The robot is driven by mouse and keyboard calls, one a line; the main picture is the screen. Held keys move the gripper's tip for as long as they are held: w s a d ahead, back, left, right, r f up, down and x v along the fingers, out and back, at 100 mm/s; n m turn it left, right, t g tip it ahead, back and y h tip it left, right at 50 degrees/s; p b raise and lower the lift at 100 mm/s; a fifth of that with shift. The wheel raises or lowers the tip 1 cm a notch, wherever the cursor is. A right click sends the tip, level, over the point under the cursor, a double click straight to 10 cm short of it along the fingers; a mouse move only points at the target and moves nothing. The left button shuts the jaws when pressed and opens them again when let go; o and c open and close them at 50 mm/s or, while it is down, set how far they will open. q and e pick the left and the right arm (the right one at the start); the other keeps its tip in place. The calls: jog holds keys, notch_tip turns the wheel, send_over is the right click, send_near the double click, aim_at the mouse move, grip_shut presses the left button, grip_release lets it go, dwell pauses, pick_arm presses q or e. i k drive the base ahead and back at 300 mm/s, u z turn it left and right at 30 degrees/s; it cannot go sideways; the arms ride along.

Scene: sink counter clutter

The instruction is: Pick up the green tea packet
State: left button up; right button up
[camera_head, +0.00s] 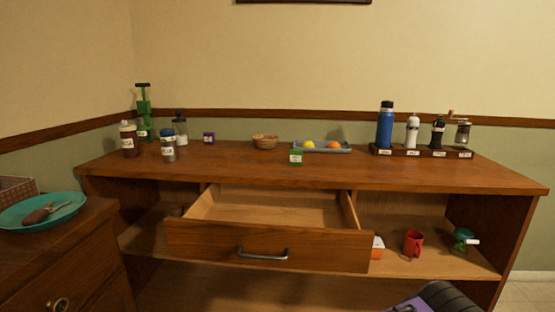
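A small green packet (296,157) with a white label stands upright near the front edge of the wooden counter top (400,172), around its middle. It looks like the green tea packet, but its label is too small to read. Neither of my grippers can be made out in the head view, and nothing is touching the packet.
A blue-grey tray (342,150) with a yellow and an orange item lies just behind the packet. A woven bowl (265,141) and a purple packet (208,138) stand left of it. Several bottles stand at the far left. A rack (420,153) holds a blue bottle (386,125) and grinders. An open drawer (270,208) juts out below.

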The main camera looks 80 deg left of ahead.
aim_at(296, 155)
jog(key=u, duration=1.7)
